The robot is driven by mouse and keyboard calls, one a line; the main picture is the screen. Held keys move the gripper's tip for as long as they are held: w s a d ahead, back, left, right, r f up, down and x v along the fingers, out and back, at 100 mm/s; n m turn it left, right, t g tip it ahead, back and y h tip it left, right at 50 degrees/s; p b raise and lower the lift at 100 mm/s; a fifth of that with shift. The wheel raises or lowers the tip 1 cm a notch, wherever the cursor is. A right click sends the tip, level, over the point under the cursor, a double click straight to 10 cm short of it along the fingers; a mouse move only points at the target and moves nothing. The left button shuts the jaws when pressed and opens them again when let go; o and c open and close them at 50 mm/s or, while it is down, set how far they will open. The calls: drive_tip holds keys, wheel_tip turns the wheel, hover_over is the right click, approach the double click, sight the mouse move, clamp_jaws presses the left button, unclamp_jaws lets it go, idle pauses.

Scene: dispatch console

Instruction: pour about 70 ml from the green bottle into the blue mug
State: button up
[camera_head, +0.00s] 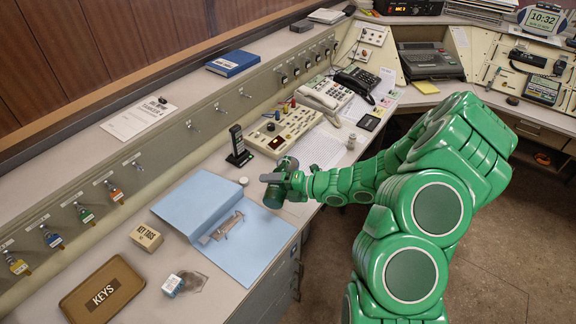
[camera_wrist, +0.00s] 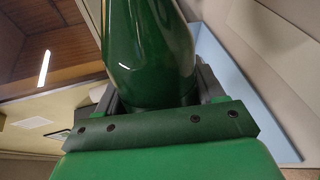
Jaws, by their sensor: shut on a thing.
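My gripper (camera_head: 284,181) is over the desk, near the right edge of the open blue folder. It is shut on the green bottle (camera_wrist: 150,50), whose glossy dark green body fills the top middle of the wrist view between the dark jaws (camera_wrist: 150,105). In the head view only a small dark green part of the bottle (camera_head: 273,197) shows beside the gripper. The bottle looks tilted, but its mouth and any liquid are not visible. I cannot make out the blue mug in either view; it may be hidden.
The blue folder (camera_head: 262,263) lies open left of my gripper. A small white-topped item (camera_head: 243,181) and a black handset on a stand (camera_head: 238,147) are close by. A beige switch panel (camera_head: 285,128) stands behind. A brown KEYS tray (camera_head: 101,293) lies at front left.

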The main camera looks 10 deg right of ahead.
drive_tip(key=shift+r+m, duration=0.3)
drive_tip(key=shift+r, duration=0.15)
drive_tip(key=shift+s+r+g, duration=0.15)
drive_tip(key=shift+r+g, duration=0.05)
drive_tip(key=shift+g, duration=0.1)
idle(0.5)
drive_tip(key=shift+s+r+m, duration=0.15)
drive_tip(key=shift+r+m, duration=0.4)
drive_tip(key=shift+m, duration=0.05)
idle(2.0)
drive_tip(key=shift+a, duration=0.1)
drive_tip(key=shift+s+a+f+n, duration=0.1)
drive_tip(key=shift+f+n, duration=0.6)
drive_tip(key=shift+f, duration=0.2)
drive_tip(key=shift+f+n, duration=0.4)
drive_tip(key=shift+f, duration=0.05)
drive_tip(key=shift+f, duration=0.1)
drive_tip(key=shift+f+n+t, duration=0.25)
drive_tip(key=shift+n+t, duration=0.05)
drive_tip(key=shift+t, duration=0.1)
drive_tip(key=shift+f, duration=0.25)
